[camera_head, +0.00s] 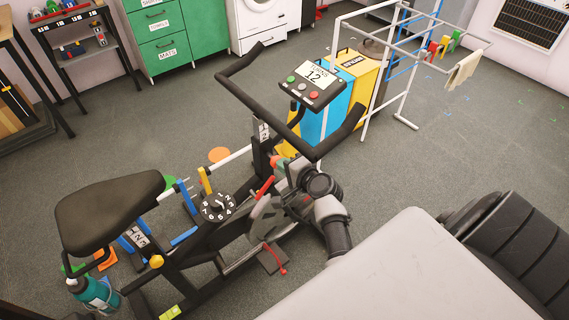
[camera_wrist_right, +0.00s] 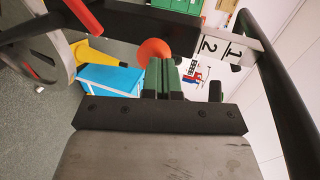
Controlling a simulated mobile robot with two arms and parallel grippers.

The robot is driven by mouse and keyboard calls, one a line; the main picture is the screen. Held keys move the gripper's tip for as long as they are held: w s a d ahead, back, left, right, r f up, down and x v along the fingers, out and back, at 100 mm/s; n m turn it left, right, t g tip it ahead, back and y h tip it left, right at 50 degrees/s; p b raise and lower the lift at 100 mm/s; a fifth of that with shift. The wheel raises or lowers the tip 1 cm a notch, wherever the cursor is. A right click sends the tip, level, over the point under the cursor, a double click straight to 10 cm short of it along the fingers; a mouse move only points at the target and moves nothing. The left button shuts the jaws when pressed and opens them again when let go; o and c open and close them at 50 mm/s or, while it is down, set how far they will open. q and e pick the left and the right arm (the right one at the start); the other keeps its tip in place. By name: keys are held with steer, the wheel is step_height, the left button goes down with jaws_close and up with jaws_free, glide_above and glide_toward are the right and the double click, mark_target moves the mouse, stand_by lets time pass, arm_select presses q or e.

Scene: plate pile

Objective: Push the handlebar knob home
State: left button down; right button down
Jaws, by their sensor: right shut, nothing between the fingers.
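The exercise bike stands with its seat (camera_head: 110,210) at left and its handlebar (camera_head: 318,150) at right. The orange-red handlebar knob (camera_head: 277,161) is on the side of the dark upright post below the console. It also shows in the right wrist view as a round ball (camera_wrist_right: 154,49). My right gripper (camera_head: 285,164) is at the knob, coming from the right. Its green fingers (camera_wrist_right: 163,65) are shut and empty, with their tips right at the knob's edge; I cannot tell whether they touch. The post's number plate (camera_head: 264,131) shows 1 and 2 (camera_wrist_right: 222,48). My left gripper is not in view.
The console (camera_head: 313,84) reads 12 above the post. A numbered dial (camera_head: 216,207) and a red lever (camera_head: 264,188) sit on the frame. Blue and yellow bins (camera_head: 325,115) and a drying rack (camera_head: 400,75) stand behind. Open floor (camera_head: 190,110) lies at back left.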

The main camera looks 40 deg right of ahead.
mark_target(275, 160)
stand_by(0.3)
steer(key=w, duration=0.2)
steer(key=shift+w+a, duration=0.1)
steer(key=shift+w, duration=0.2)
steer(key=shift+s+r, duration=0.1)
steer(key=shift+r, duration=0.1)
steer(key=shift+a, duration=0.1)
